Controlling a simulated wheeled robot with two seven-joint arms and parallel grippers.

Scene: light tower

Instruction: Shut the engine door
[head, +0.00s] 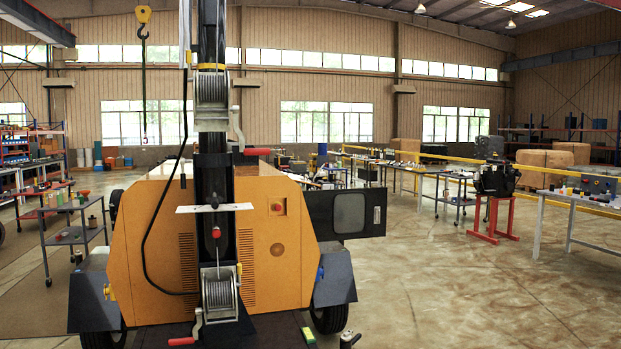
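The light tower's orange body (150,235) stands ahead of me, with the dark mast and its winches in front. The engine door (322,210) is a dark panel with a grey rounded inset and a small pale label. It sticks out to the right from the body's right side, above the right fender, and stands open. Its hinge side meets the body edge; the opening behind it is hidden from here. Neither of my grippers shows in the head view.
A dark fender (334,277) and wheel (331,318) sit below the door. Open concrete floor (450,290) lies to the right. Work tables and a red stand (494,219) stand further right. A grey cart (73,238) stands at left.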

